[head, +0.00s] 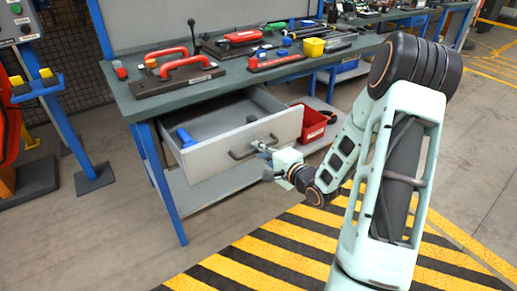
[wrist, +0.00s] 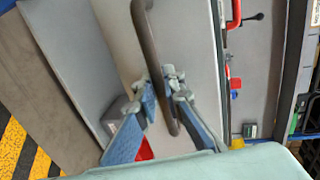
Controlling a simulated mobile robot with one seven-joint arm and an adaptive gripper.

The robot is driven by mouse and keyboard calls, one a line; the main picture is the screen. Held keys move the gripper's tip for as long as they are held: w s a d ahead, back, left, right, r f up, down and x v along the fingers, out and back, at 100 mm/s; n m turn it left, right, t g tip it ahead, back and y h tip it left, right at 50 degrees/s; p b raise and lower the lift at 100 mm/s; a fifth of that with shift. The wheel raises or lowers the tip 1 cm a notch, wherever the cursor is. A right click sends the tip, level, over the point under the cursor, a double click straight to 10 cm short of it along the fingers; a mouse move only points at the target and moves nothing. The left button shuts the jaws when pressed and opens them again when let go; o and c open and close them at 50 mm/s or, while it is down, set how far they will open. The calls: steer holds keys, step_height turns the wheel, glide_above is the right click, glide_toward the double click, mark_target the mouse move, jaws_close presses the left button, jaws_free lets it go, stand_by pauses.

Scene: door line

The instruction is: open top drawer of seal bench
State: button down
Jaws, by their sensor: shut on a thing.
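The seal bench (head: 215,85) has a grey top and blue legs. Its top drawer (head: 200,160) is pulled out well past the bench edge, and its inside shows. A blue item (head: 186,137) and a small dark item (head: 251,118) lie in it. The dark bar handle (head: 238,155) is on the drawer front. My gripper (head: 265,148) is shut on the right part of the handle, in front of the drawer. In the wrist view, the two fingers of my gripper (wrist: 163,85) are on either side of the curved handle (wrist: 150,50).
A red bin (head: 312,123) stands on the lower shelf right of the drawer. A blue-framed stand (head: 70,120) is at left. The striped floor (head: 265,255) in front looks clear.

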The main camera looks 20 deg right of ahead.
steer(key=c, duration=2)
jaws_free()
steer(key=v, duration=1.2)
